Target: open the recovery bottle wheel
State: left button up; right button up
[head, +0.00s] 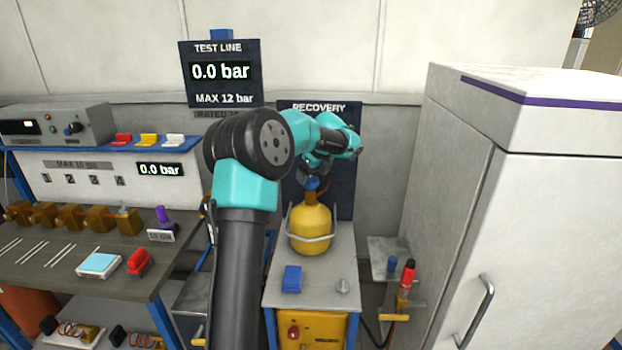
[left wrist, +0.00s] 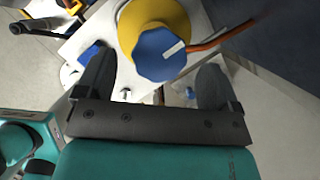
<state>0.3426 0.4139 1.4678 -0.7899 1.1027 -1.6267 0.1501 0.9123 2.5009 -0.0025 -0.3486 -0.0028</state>
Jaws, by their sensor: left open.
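The yellow recovery bottle (head: 311,226) stands upright on a small grey-topped cart under the RECOVERY panel. Its blue wheel (left wrist: 162,54) is on top and carries a white mark; in the head view the wheel (head: 312,184) is partly covered by my left gripper. The left gripper (left wrist: 155,80) is open, with its two dark fingers spread on either side of the wheel in the picture. Whether the fingers touch the wheel cannot be told. The bottle's yellow top (left wrist: 135,22) shows behind the wheel. My right gripper is in neither view.
A blue block (head: 291,279) and a small metal part (head: 342,285) lie on the cart top. The RECOVERY panel (head: 345,180) is close behind the bottle. A white cabinet (head: 540,220) stands right, a workbench (head: 60,262) left. An orange hose (left wrist: 215,40) leaves the wheel area.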

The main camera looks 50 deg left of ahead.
pick_arm(q)
jog(key=shift+x, duration=1.05)
jog(key=c, duration=0.9)
